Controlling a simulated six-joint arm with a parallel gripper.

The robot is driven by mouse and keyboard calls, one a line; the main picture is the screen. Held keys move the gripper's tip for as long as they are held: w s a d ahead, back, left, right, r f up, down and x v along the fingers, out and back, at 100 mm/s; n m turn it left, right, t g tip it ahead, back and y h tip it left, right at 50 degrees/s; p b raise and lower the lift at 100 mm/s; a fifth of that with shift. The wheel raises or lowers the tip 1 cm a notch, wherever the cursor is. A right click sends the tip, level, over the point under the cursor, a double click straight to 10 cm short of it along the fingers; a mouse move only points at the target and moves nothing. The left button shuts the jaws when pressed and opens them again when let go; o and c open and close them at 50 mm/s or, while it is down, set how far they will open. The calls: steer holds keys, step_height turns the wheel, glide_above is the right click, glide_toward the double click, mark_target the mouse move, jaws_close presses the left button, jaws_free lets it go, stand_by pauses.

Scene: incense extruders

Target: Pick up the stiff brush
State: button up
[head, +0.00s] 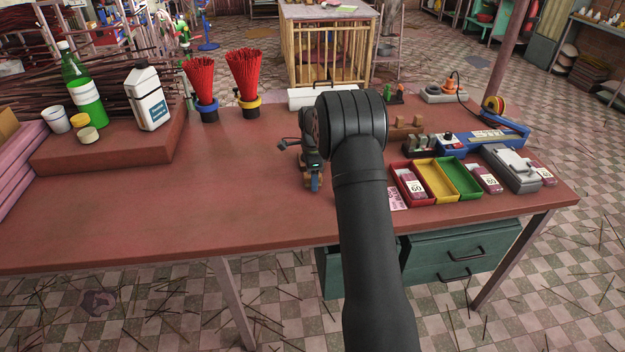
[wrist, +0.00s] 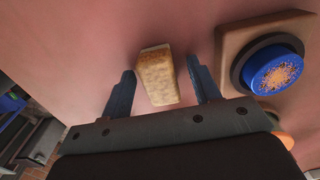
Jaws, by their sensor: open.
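A tan, rough-faced block (wrist: 158,78), which looks like the stiff brush, lies on the reddish tabletop in the wrist view. My gripper (wrist: 161,68) is open, with one blue finger on each side of the block and visible gaps between fingers and block. The block's far end reaches slightly beyond the fingertips. In the head view my gripper (head: 313,184) points down near the middle of the table. I cannot make out the block there.
A round blue-topped piece with a black rim (wrist: 275,70) sits on a brown base close to the right finger. Red, yellow and green trays (head: 436,181) stand to the right. Two red stick bundles (head: 244,78) stand at the back left. The table's left middle is clear.

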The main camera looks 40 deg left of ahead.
steer(key=c, duration=1.1)
steer(key=shift+r, duration=0.1)
steer(key=shift+r, duration=0.5)
steer(key=r, duration=0.2)
steer(key=d+r, duration=0.1)
steer(key=shift+w+r, duration=0.15)
steer(key=shift+r, duration=0.2)
steer(key=d+r, duration=0.2)
steer(key=d, duration=0.1)
steer(key=w+d+r, duration=0.1)
steer(key=d+r, duration=0.1)
steer(key=d, duration=0.2)
steer(key=w+d+r, duration=0.1)
steer(key=d+r, duration=0.1)
steer(key=d, duration=0.1)
steer(key=shift+w+d+r, duration=0.1)
steer(key=shift+w+d, duration=0.05)
steer(key=shift+d, duration=0.05)
